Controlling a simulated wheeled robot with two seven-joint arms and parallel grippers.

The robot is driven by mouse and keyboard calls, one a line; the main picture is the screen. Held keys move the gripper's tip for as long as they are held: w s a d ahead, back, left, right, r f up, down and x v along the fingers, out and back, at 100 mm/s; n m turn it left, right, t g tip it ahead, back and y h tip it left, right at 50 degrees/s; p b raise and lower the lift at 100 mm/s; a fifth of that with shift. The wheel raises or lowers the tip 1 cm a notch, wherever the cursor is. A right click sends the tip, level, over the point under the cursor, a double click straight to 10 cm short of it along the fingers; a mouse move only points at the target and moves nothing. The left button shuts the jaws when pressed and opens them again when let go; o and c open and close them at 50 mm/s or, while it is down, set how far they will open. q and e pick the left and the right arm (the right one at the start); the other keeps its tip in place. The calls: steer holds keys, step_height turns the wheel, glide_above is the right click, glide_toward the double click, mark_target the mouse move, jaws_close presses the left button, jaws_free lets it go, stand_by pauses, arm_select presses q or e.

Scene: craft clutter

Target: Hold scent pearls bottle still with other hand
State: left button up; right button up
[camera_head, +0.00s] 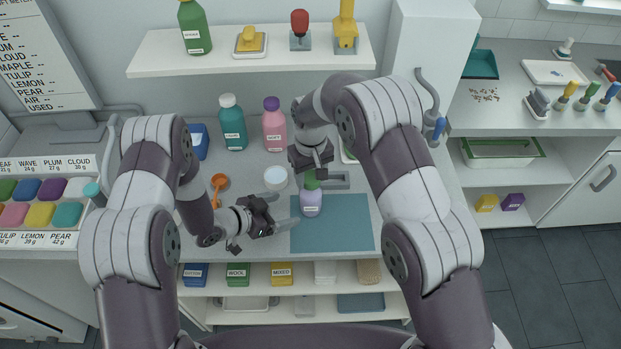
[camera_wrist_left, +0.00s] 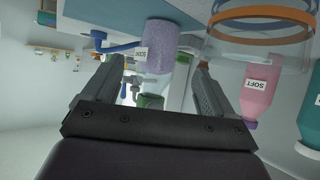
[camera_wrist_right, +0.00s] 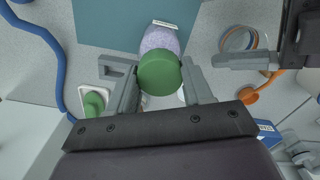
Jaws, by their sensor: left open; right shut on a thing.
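The scent pearls bottle (camera_head: 311,203), lavender with a green cap, stands upright at the left edge of the teal mat (camera_head: 350,222). My right gripper (camera_head: 312,175) comes from above and is shut on the green cap, which the right wrist view also shows (camera_wrist_right: 160,74). My left gripper (camera_head: 281,211) is open, low over the counter, just left of the bottle with its fingers pointing at it. In the left wrist view the lavender body (camera_wrist_left: 159,48) appears inverted between the open fingers, with a visible gap on each side. The bottle's label is partly visible.
A teal bottle (camera_head: 232,125) and a pink bottle (camera_head: 274,125) stand behind. A clear jar (camera_head: 275,178) and an orange scoop (camera_head: 218,183) are close to my left gripper. A shelf (camera_head: 250,50) spans the back. The teal mat's right part is clear.

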mark_target(301, 205)
arm_select(q)
steer(key=x, duration=0.9)
steer(key=shift+w+d+f, duration=0.15)
steer(key=shift+w+d, duration=0.05)
steer(key=shift+d, duration=0.1)
steer(key=c, duration=0.8)
steer(key=shift+c, duration=0.2)
steer(key=shift+c, duration=0.7)
